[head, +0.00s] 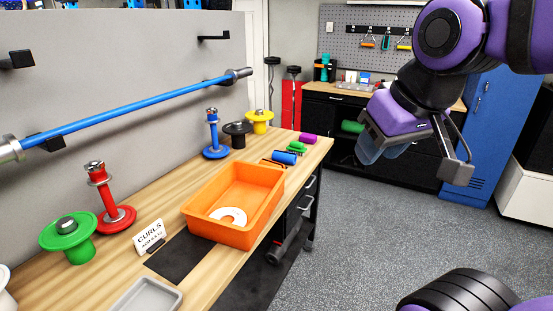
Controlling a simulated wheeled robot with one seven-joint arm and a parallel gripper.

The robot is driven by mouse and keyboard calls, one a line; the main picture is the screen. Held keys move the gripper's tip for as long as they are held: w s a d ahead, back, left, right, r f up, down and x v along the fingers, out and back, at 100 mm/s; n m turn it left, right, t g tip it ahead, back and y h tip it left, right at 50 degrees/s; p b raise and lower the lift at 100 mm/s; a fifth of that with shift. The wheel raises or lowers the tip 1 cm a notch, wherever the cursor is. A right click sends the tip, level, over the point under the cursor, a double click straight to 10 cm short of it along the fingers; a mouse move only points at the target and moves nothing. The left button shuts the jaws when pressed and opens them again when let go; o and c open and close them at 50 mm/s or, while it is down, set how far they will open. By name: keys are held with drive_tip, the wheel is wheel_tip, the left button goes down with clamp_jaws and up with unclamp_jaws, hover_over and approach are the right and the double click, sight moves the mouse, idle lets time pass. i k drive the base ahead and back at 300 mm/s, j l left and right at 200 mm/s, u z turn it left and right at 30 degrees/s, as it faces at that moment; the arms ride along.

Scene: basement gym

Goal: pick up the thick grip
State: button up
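A short blue cylinder (285,158) lies on the wooden bench behind the orange bin. A purple cylinder (308,138) lies farther back, near the bench's far end. Either could be the thick grip; I cannot tell which from this view. A small green item (297,147) lies between them. My gripper (416,158) hangs in the air to the right of the bench, over the floor and well apart from these items. Its two fingers are spread apart with nothing visible between them.
An orange bin (199,226) holding a white ring stands on the bench (205,275). Red (118,217), green (80,250), blue, black and yellow spool-like pieces stand nearby. A barbell with a blue shaft (150,109) hangs along the wall.

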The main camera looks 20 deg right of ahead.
sight(265, 161)
drive_tip(key=i+l+z, duration=0.15)
drive_tip(key=i+l+u, duration=0.55)
drive_tip(key=l, duration=0.3)
drive_tip(key=i+l+u, duration=0.4)
drive_tip(key=l, duration=0.35)
drive_tip(key=i+l+u, duration=0.15)
drive_tip(key=l, duration=0.2)
drive_tip(key=k, duration=0.05)
